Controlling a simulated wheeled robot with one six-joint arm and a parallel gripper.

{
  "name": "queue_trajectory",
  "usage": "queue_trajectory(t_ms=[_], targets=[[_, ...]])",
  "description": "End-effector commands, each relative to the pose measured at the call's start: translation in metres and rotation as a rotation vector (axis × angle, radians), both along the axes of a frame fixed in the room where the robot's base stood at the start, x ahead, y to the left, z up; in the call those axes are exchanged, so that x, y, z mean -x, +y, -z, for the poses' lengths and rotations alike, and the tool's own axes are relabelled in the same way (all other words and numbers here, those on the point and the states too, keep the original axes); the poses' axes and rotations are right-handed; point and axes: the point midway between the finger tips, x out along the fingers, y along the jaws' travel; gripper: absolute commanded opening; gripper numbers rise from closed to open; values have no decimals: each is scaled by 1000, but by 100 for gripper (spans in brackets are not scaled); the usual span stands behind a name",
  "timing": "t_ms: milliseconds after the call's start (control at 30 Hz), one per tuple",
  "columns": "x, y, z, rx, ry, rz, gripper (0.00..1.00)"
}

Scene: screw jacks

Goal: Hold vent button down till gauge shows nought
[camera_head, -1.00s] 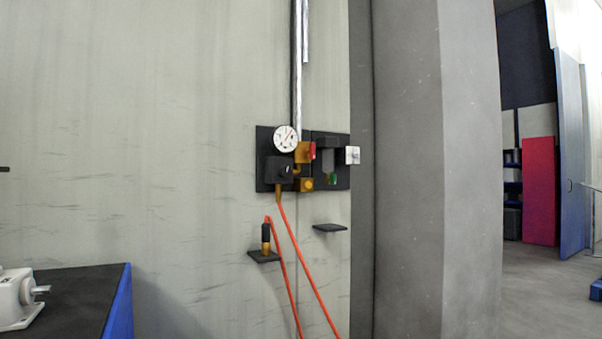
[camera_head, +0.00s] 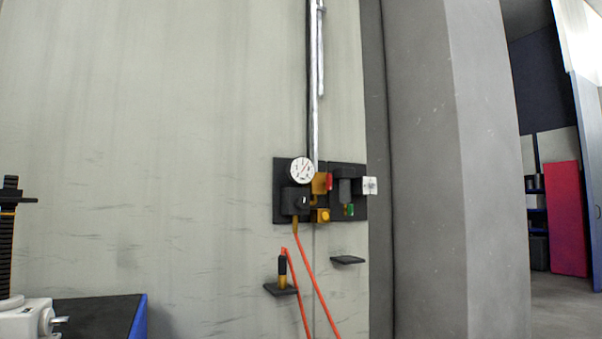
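A round white gauge (camera_head: 302,170) with a red needle sits at the top left of a black wall panel (camera_head: 281,208). The needle slants, but the scale is too small to read. A small yellow-orange button (camera_head: 323,215), which looks like the vent button, is low on the panel, right of a black block (camera_head: 295,202). Nothing touches the panel from in front. My gripper is not in view.
An orange hose (camera_head: 315,284) hangs below the panel. A dark bench (camera_head: 97,316) with a screw jack (camera_head: 22,317) is lower left. A grey pillar (camera_head: 425,150) stands right.

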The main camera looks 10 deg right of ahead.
Motion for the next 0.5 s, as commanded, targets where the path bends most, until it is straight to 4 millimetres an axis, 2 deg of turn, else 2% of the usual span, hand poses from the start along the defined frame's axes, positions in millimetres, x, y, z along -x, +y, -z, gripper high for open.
queue_trajectory(t_ms=[33,67,500], targets=[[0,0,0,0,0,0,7],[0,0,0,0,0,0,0],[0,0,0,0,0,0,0]])
